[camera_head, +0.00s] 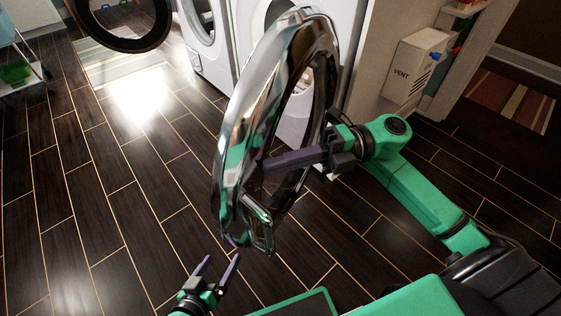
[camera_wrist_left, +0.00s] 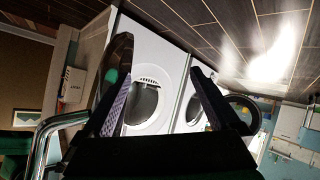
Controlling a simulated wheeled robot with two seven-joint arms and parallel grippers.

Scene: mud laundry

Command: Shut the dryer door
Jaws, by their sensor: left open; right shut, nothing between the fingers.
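The dryer door (camera_head: 236,120) is a large chrome ring, standing open and edge-on in the middle of the head view. A handle-like chrome part (camera_head: 257,222) is at its lower end. Behind it is the white dryer (camera_head: 345,22), whose round opening is partly hidden by the door. The dryer front also shows in the left wrist view (camera_wrist_left: 157,57). My right gripper (camera_head: 264,163) is shut and empty, reaching across the ring from the right; whether it touches the door is unclear. My left gripper (camera_head: 220,258) is open and empty, low in front of the door's lower end.
A second white machine (camera_head: 216,62) stands to the left of the dryer, with a dark round door (camera_head: 122,38) open at the upper left. A white VENT box (camera_head: 415,65) is on the wall at right. The dark plank floor (camera_head: 110,215) is clear at left.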

